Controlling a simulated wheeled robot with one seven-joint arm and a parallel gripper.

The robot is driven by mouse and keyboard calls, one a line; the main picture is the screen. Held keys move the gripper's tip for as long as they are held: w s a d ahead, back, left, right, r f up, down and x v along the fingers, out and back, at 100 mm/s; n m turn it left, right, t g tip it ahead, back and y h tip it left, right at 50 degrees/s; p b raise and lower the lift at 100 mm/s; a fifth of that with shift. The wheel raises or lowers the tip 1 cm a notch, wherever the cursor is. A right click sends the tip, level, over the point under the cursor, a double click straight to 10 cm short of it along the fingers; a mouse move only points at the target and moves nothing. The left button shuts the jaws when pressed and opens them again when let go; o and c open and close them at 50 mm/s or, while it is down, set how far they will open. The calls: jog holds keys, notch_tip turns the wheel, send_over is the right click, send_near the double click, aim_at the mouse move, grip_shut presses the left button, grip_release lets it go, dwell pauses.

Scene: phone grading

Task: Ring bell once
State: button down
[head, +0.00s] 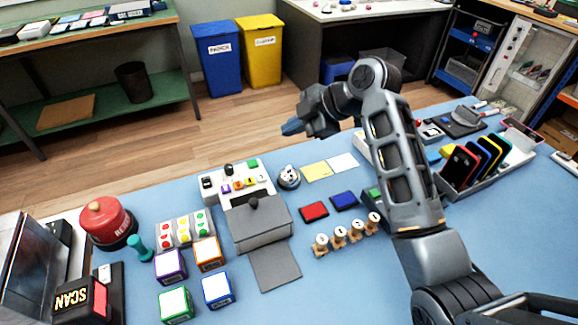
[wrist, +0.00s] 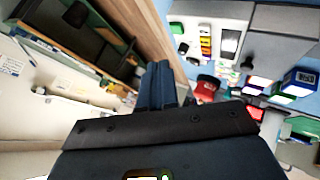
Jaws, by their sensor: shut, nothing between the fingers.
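The bell (head: 289,176) is a small silvery dome on a dark base. It stands on the blue table near the far edge, in the middle of the head view. My gripper (head: 291,128) is in the air above and beyond the bell in the head view, clearly apart from it. Its dark blue fingers (wrist: 161,85) are shut together and empty in the wrist view. I cannot make out the bell in the wrist view.
A button panel (head: 212,190) stands left of the bell, and a grey lidded box (head: 262,228) in front of it. Yellow (head: 317,172) and white cards lie to its right. A red dome button (head: 105,219) is at far left. Phones stand in a rack (head: 513,160) at right.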

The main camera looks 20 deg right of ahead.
jog(key=shift+f+b, duration=2.8)
jog(key=shift+f, duration=1.45)
jog(key=shift+f+b, duration=0.3)
jog(key=shift+f, duration=0.1)
jog(key=shift+f+b, duration=0.35)
jog(key=shift+f, duration=0.15)
jog(key=shift+r, duration=0.15)
jog(key=shift+r+p, duration=0.65)
jog(key=shift+r, duration=0.15)
jog(key=shift+r, duration=0.15)
jog(key=shift+r+p, duration=1.75)
jog(key=shift+r, duration=0.6)
